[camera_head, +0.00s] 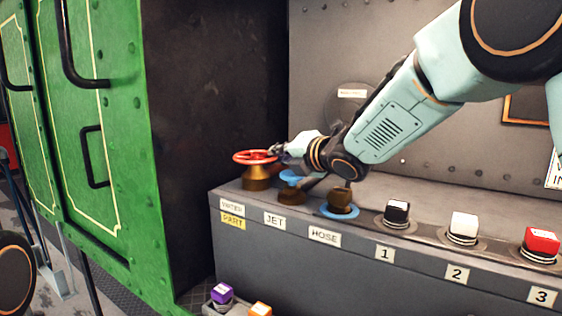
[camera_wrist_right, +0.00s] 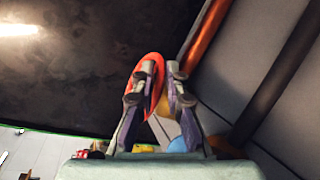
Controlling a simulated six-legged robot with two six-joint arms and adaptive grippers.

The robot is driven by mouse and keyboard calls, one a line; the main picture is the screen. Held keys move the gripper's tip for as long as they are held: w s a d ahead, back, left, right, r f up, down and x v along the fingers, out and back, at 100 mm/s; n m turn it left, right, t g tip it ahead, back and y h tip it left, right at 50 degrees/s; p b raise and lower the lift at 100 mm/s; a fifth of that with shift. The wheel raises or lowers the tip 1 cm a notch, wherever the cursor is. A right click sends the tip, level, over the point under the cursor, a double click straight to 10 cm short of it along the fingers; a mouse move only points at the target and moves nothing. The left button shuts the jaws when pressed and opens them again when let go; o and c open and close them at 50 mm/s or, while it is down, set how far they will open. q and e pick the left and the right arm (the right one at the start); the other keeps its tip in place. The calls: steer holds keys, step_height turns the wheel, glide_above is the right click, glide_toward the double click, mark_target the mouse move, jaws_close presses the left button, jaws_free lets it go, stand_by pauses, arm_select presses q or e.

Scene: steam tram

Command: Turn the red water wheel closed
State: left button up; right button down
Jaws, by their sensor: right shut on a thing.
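The red water wheel (camera_head: 255,157) sits on a brass base at the left end of the grey console, above the WATER label (camera_head: 232,206) and a yellow PART label (camera_head: 233,221). My right gripper (camera_head: 283,150) reaches in from the right and is shut on the right side of the wheel's rim. In the right wrist view the red rim (camera_wrist_right: 158,70) shows between and beside the two fingers (camera_wrist_right: 160,82). The fingers hide part of the wheel there. My left gripper is not in view.
Blue wheels for JET (camera_head: 291,177) and HOSE (camera_head: 340,211) stand close by under my right arm. Black (camera_head: 397,213), white (camera_head: 464,227) and red (camera_head: 541,243) buttons line the console to the right. A green riveted cabinet (camera_head: 100,130) stands on the left.

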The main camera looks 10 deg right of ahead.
steer(key=c, duration=1.4)
jaws_free()
steer(key=shift+s, duration=0.1)
steer(key=shift+v, duration=5.95)
